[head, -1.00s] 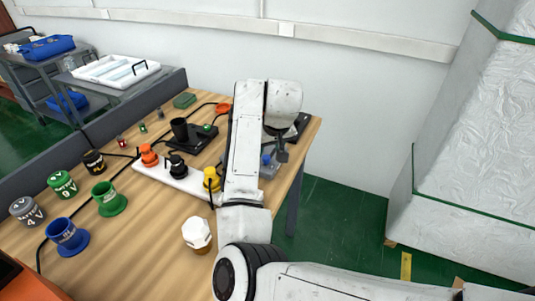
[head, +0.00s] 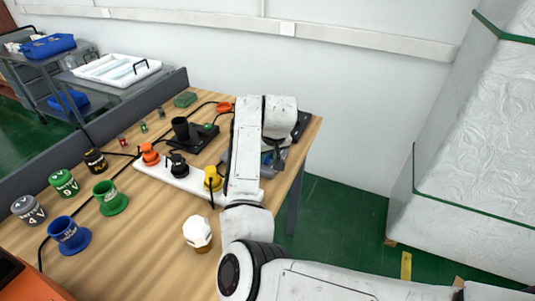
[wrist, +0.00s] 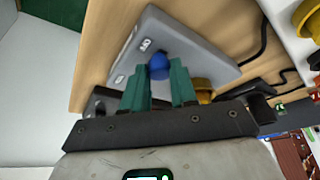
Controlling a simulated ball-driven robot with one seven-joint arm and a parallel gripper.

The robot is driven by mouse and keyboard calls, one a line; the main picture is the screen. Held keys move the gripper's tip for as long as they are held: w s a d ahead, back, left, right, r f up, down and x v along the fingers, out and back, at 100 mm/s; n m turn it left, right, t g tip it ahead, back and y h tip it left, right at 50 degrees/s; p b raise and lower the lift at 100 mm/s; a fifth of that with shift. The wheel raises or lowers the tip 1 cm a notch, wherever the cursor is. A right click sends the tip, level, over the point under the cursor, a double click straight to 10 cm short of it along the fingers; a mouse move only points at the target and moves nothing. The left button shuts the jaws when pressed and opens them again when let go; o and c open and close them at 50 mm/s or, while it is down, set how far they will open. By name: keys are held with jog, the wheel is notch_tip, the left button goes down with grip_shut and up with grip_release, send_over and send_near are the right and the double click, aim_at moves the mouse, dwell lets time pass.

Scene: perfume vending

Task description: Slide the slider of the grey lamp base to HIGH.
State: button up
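The grey lamp base (wrist: 190,38) lies at the table's edge in the wrist view, with a round blue slider knob (wrist: 158,67) on its top. Small white markings show near the base's left side; I cannot read them surely. My gripper (wrist: 158,84) has two green fingers standing apart, one on each side of the knob near its lower edge. A gap shows between the fingers, and I cannot tell whether either touches the knob. In the head view, the grey base (head: 266,172) is partly hidden behind my arm, and my gripper is over it.
A white strip (head: 180,177) with orange, black and yellow sockets lies left of my arm. A white hexagonal-looking part (head: 197,231) stands nearer. Coloured cups, including a blue one (head: 68,233), stand at left. A dark cable crosses the table. Open floor lies beyond the right edge.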

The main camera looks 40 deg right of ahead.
grip_shut()
jog(key=shift+w+d, duration=0.4)
jog(key=shift+d, duration=0.65)
jog(key=shift+w+d, duration=0.45)
jog(key=shift+d, duration=0.6)
jog(key=shift+w+d, duration=0.4)
jog(key=shift+d, duration=0.65)
jog(key=shift+r, duration=0.1)
jog(key=shift+o, duration=2.3)
grip_release()
jog(key=shift+d, duration=0.2)
jog(key=shift+o, duration=0.4)
jog(key=v, duration=1)
jog(key=shift+r, duration=0.3)
